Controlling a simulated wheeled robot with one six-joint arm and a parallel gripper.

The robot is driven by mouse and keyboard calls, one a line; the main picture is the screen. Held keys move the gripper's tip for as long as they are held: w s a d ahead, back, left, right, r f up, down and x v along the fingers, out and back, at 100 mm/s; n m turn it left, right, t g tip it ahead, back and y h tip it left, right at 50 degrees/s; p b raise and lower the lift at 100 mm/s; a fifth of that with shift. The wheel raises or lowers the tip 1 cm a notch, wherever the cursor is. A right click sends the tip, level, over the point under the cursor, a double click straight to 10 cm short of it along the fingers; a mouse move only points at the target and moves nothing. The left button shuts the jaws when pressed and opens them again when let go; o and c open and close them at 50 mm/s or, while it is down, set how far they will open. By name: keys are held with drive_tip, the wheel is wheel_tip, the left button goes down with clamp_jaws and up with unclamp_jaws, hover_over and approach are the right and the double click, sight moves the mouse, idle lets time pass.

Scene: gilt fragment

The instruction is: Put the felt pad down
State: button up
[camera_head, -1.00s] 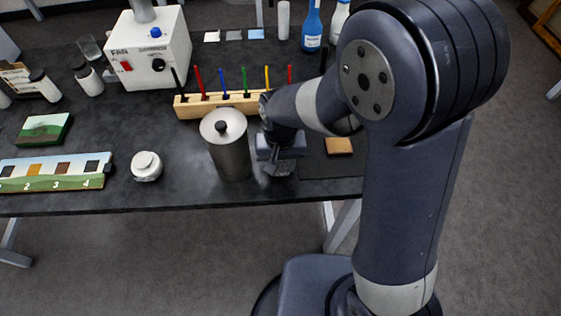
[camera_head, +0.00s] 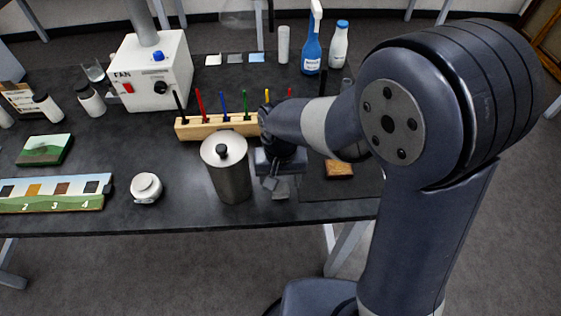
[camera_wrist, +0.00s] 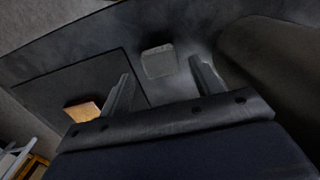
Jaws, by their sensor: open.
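The felt pad, a small grey square, lies flat on the dark table just past my fingertips in the wrist view (camera_wrist: 158,61). In the head view a grey piece that looks like this pad (camera_head: 281,189) shows below my gripper (camera_head: 275,172), near the table's front edge. My gripper is open in the wrist view (camera_wrist: 160,72), with its fingers apart on either side of the pad's line and nothing between them. The pad appears clear of both fingers.
A steel canister (camera_head: 230,170) stands close to the left of my gripper. A dark mat (camera_head: 315,188) with a tan block (camera_head: 339,168) lies to the right. A wooden rack (camera_head: 215,126) of coloured sticks stands behind. The table's front edge (camera_head: 190,228) is near.

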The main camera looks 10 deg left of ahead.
sight(281, 189)
wheel_tip(281, 189, up, 9)
idle(0.3)
wheel_tip(281, 189, down, 12)
drive_tip(key=shift+f, duration=0.1)
wheel_tip(281, 189, up, 3)
drive_tip(key=shift+f, duration=0.1)
drive_tip(key=shift+r, duration=0.55)
drive_tip(key=shift+f, duration=0.15)
